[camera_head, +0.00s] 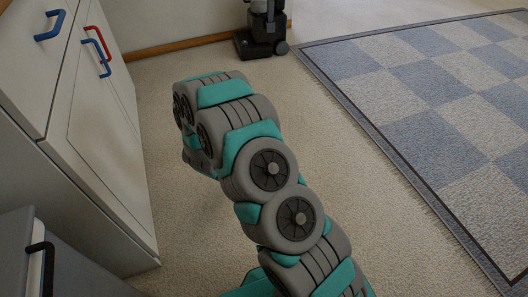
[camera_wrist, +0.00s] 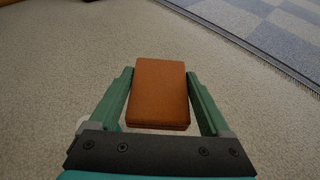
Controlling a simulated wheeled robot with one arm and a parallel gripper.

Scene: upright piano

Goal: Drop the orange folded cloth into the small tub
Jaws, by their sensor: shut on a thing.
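The orange folded cloth (camera_wrist: 159,92) is a flat rectangular block, seen in the wrist view between the two green fingers of my gripper (camera_wrist: 160,95). My gripper is shut on it and holds it over the beige carpet. In the head view my grey and teal arm reaches forward and hides the gripper and the cloth. I see no small tub in either view.
A white cabinet (camera_head: 105,130) with blue and red handles stands at the left. A grey drawer unit (camera_head: 75,265) with a black handle is at the lower left. A black upright appliance (camera_head: 262,32) stands by the back wall. A checkered rug (camera_head: 440,100) lies at the right. Carpet (camera_head: 400,250) between is clear.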

